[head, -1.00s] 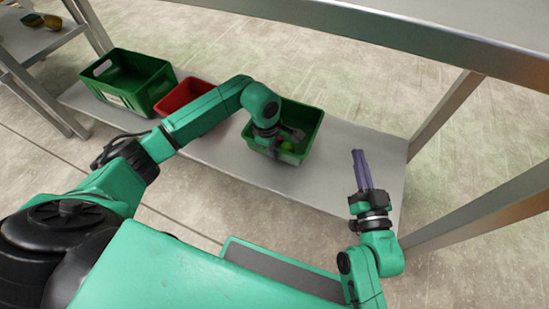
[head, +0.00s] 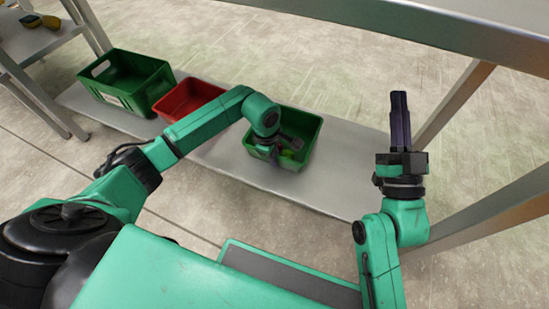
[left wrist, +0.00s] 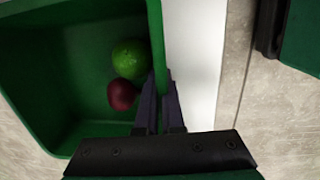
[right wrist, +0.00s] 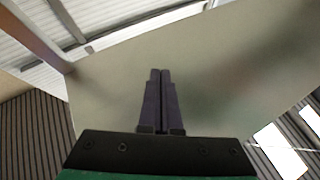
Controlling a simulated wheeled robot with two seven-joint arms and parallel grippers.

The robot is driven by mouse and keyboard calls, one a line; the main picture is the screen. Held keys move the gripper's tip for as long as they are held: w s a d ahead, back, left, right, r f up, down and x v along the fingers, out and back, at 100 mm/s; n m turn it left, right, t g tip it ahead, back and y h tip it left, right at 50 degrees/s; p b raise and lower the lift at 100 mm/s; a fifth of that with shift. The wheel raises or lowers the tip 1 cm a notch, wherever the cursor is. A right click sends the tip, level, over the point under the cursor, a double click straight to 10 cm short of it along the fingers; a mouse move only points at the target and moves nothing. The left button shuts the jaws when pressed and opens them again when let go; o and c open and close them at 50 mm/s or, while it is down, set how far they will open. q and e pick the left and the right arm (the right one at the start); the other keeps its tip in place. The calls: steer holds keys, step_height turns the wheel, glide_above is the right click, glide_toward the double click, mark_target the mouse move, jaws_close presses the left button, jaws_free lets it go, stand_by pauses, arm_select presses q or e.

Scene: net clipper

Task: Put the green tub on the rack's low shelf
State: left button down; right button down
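The green tub (head: 310,140) is over the grey low shelf (head: 350,150) in the head view; whether it rests there or hangs just above I cannot tell. It holds a green round fruit (left wrist: 130,58) and a dark red one (left wrist: 121,95). My left gripper (left wrist: 160,90) is shut on the tub's wall, one finger inside and one outside. In the head view my left gripper (head: 275,150) is partly hidden by its wrist. My right gripper (right wrist: 160,75) is shut and empty, raised at the right of the shelf in the head view (head: 399,98).
A larger green crate (head: 155,88) and a red tub (head: 185,99) stand on the low shelf to the left. The rack's upper shelf (head: 440,22) and a metal post (head: 450,105) are close to my right arm. Another rack stands at the far left.

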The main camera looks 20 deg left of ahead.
arm_select(q)
steer(key=c, duration=1.5)
jaws_free()
steer(key=shift+f, duration=0.1)
steer(key=o, duration=0.5)
steer(key=shift+c, duration=0.2)
arm_select(e)
steer(key=shift+s+d+r, duration=0.1)
steer(key=shift+r, duration=0.55)
